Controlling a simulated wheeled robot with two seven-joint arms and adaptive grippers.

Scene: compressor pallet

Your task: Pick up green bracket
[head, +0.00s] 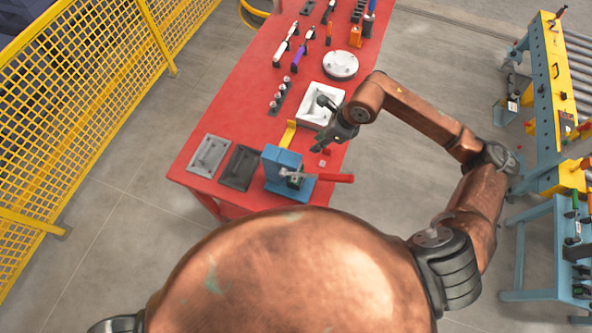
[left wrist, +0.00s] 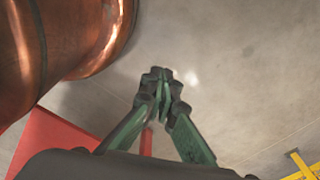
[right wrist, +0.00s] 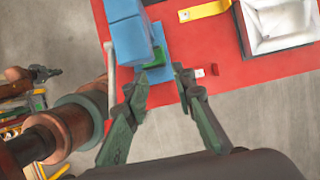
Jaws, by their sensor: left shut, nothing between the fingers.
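A small green bracket (right wrist: 155,59) sits against the lower part of a blue fixture (right wrist: 126,38) on the red table, partly hidden by it in the right wrist view. In the head view the right gripper (head: 321,127) hangs over the table's right edge area. My left gripper (left wrist: 160,78) is shut and empty, away from the table.
A yellow bracket (head: 288,134) and a white tray (head: 309,117) lie beyond the fixture. Grey and black plates (head: 209,155) lie to its left. A red handle (head: 335,178) sticks out right. A small red block (right wrist: 214,71) lies near the table edge. A yellow fence stands left.

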